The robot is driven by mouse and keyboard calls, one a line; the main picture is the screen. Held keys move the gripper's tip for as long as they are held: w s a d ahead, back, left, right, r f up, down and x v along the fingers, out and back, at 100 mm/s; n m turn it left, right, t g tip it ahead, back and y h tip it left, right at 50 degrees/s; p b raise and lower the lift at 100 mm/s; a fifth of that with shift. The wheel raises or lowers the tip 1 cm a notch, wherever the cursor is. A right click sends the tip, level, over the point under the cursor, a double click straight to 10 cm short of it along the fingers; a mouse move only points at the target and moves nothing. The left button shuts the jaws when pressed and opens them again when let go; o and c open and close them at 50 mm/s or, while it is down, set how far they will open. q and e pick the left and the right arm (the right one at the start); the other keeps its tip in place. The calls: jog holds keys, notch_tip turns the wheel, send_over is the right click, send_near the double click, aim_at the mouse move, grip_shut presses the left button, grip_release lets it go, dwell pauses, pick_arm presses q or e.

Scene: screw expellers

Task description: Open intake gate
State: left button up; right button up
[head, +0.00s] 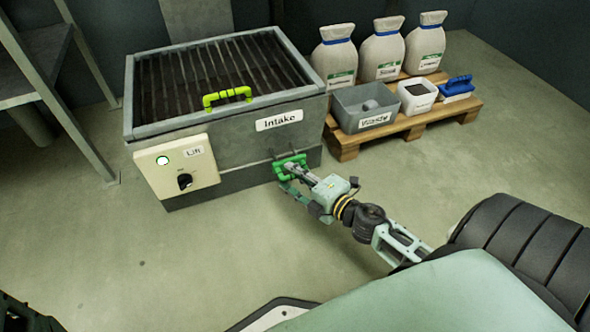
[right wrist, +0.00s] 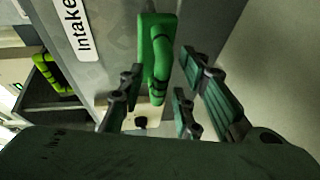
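The grey intake box (head: 225,135) has a label "Intake" on its front. A green handle (head: 290,167) sits low on that front, below the label; it is also in the right wrist view (right wrist: 158,55). My right gripper (head: 291,174) is at this handle. In the right wrist view its fingers (right wrist: 160,92) are spread, with the handle between and just beyond the tips; I cannot tell whether they touch it. The gate itself cannot be told apart from the box front.
A barred grate with a yellow-green handle (head: 228,96) covers the box top. A cream "Lift" panel (head: 176,168) with a knob is at its left. Right of the box, a pallet (head: 345,150) holds several sacks and bins. The floor in front is open.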

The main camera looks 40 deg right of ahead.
jog(key=shift+s, duration=0.1)
jog(key=v, duration=1.2)
jog(key=shift+r, duration=0.15)
